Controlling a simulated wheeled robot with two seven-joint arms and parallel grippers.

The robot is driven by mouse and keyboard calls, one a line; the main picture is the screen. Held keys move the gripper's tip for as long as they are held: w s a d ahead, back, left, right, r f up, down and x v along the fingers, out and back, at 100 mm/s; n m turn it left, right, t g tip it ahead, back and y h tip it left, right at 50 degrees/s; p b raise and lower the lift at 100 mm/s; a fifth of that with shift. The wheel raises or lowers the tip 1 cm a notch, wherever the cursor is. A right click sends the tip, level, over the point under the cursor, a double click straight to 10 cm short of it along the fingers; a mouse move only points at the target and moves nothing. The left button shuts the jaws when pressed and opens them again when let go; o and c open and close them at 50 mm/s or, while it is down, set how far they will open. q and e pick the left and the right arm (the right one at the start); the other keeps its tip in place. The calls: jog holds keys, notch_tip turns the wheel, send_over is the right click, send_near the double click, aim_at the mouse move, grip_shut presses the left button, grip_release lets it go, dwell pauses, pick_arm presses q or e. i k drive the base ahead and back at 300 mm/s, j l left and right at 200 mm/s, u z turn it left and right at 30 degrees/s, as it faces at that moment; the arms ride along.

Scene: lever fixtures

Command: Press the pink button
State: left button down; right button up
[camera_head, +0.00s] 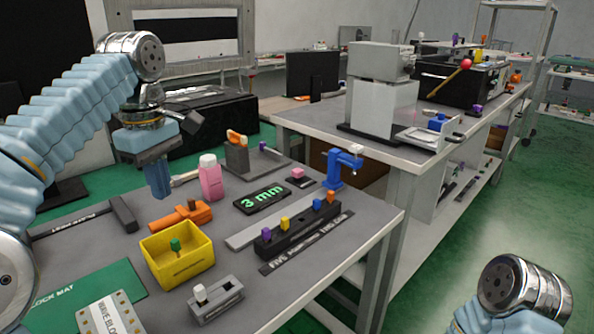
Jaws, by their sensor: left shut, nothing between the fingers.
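A small pink button (297,173) sits on a low dark base on the workbench, near its back edge, just right of the black "3 mm" display. My left gripper (160,194) hangs over the left part of the bench, pointing down. It is shut and empty, left of the pink bottle and well left of the pink button. Nothing hides the button. Of my right arm only a part shows at the bottom right; its gripper is out of view.
A pink bottle (210,178) and a grey block with an orange handle (238,154) stand between gripper and button. The "3 mm" display (262,199), a blue fixture (343,168), a black rail with coloured knobs (297,226) and a yellow bin (180,266) are close by.

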aim_at(297, 173)
jog(key=i+l+u, duration=0.15)
jog(key=i+l, duration=0.15)
jog(key=i+l+u, duration=0.2)
jog(key=l, duration=0.25)
jog(key=i+l+u, duration=0.15)
jog(key=i+l, duration=0.15)
jog(key=l, duration=0.15)
